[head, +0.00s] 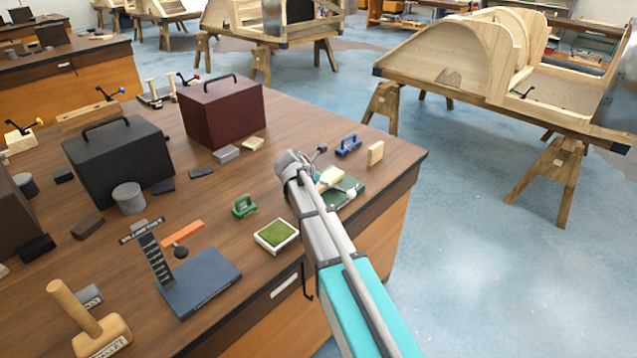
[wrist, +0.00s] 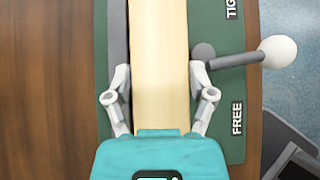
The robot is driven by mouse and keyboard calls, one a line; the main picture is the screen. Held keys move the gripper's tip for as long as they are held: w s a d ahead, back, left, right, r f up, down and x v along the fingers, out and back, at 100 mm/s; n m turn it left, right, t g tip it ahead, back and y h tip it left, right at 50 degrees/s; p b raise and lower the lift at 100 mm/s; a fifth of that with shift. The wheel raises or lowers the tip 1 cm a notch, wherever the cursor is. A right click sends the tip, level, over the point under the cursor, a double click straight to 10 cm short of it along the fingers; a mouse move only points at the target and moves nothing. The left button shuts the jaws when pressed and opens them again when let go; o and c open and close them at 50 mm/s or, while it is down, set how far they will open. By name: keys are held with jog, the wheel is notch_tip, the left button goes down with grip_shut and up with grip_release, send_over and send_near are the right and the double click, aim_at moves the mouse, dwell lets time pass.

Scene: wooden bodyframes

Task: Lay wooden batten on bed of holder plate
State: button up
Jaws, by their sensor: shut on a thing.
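My gripper (wrist: 160,85) is shut on the pale wooden batten (wrist: 159,40), one finger along each long side. The batten runs lengthwise over the dark green holder plate (wrist: 234,80), beside a grey strip (wrist: 118,30) on its left. A lever with a white knob (wrist: 277,51) sticks out to the right, between the "TIG…" and "FREE" labels. My arm hides much of both; whether the batten touches the bed is unclear.
Near the plate are a blue clamp-like tool (head: 348,145), a small wooden block (head: 376,153), a green-handled tool (head: 244,206) and a tray with a green pad (head: 276,235). Boxes (head: 222,110) stand farther left. The table edge and open floor (head: 450,200) lie to the right.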

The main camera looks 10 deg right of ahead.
jog(key=o, duration=0.9)
jog(key=shift+s+f, duration=0.3)
jog(key=o, duration=0.3)
jog(key=shift+w+f, duration=0.1)
jog(key=shift+w, duration=0.1)
jog(key=shift+r+p, duration=0.25)
jog(key=shift+p, duration=0.05)
jog(key=shift+r+p, duration=0.45)
jog(key=shift+r, duration=0.05)
jog(key=p+v, duration=0.6)
jog(key=v, duration=0.3)
jog(key=shift+r+p, duration=0.3)
jog(key=shift+p, duration=0.1)
jog(key=shift+p+v, duration=0.75)
jog(key=shift+v, duration=0.4)
jog(key=shift+a, duration=0.2)
